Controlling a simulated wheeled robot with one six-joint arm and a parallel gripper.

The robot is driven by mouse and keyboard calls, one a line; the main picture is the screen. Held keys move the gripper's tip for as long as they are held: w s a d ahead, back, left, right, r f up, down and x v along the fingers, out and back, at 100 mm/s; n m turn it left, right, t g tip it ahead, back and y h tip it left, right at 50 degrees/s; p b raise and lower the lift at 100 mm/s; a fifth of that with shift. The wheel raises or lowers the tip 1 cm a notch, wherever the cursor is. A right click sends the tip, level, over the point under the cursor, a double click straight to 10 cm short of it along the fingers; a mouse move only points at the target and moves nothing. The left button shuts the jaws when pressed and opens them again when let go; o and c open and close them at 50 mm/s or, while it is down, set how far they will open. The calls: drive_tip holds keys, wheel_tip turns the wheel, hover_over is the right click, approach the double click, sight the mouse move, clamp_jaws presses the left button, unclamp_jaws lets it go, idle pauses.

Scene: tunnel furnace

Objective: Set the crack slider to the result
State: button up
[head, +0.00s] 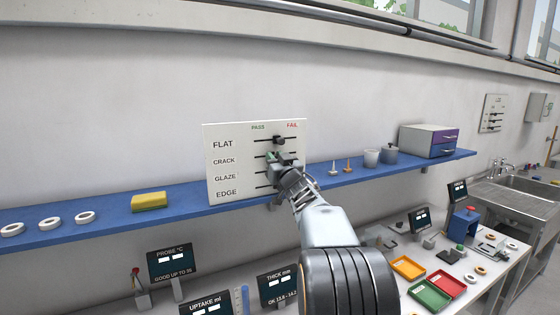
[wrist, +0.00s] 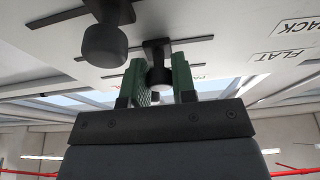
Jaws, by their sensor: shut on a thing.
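A white panel (head: 230,172) stands on the blue shelf, with rows FLAT, CRACK, GLAZE and EDGE, and PASS at left and FAIL at right above the slots. My gripper (head: 277,158) is at the CRACK row in the head view. In the wrist view my gripper (wrist: 161,75) has its green fingers closed around the black crack slider knob (wrist: 157,48), which sits near the middle of its slot. The flat slider knob (head: 279,140) shows above, around mid-slot. Another black knob (wrist: 105,45) is close beside my fingers. My gripper hides the lower knobs in the head view.
The blue shelf (head: 110,231) holds a yellow sponge (head: 149,201), white rings, small cups and a drawer box (head: 429,141). Below are displays and a bench with a yellow tray (head: 408,268), a green tray (head: 430,296) and a red tray (head: 446,283).

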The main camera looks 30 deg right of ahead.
drive_tip(key=shift+w+a+b, duration=0.15)
drive_tip(key=shift+a+b, duration=0.4)
drive_tip(key=shift+a, duration=0.4)
drive_tip(key=shift+w+a+b, duration=0.1)
drive_tip(key=shift+a+b, duration=0.45)
drive_tip(key=shift+a, duration=0.4)
drive_tip(key=o, duration=1.6)
drive_tip(key=shift+s+f, duration=0.25)
drive_tip(key=shift+s, duration=0.15)
drive_tip(key=shift+b+v, duration=1.45)
drive_tip(key=shift+v, duration=1.65)
drive_tip(key=shift+r, duration=0.1)
